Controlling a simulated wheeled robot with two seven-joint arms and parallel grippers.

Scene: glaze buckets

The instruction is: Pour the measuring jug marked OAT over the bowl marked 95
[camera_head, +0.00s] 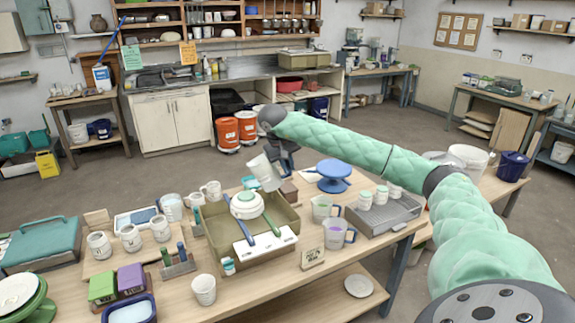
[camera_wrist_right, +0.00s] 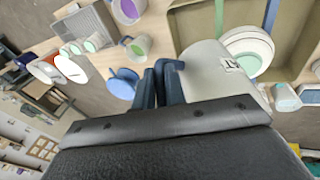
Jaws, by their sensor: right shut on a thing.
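My right gripper (camera_head: 284,160) is shut on a pale measuring jug (camera_head: 264,173), holding it in the air behind the bowl and tilted. In the right wrist view, my fingers (camera_wrist_right: 166,82) close at the side of the jug (camera_wrist_right: 212,72); dark lettering shows on it but is only partly visible. A white bowl with a green inside (camera_head: 246,205) sits in the olive tray (camera_head: 283,222); it also shows in the right wrist view (camera_wrist_right: 247,48). I cannot read a number on the bowl. My left gripper is not in view.
Clear jugs (camera_head: 337,234) stand right of the tray, one with purple contents. A blue turntable (camera_head: 333,173) and a grey rack (camera_head: 388,216) with small jars lie further right. White cups (camera_head: 130,238) stand at left. A small sign (camera_head: 312,258) stands in front.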

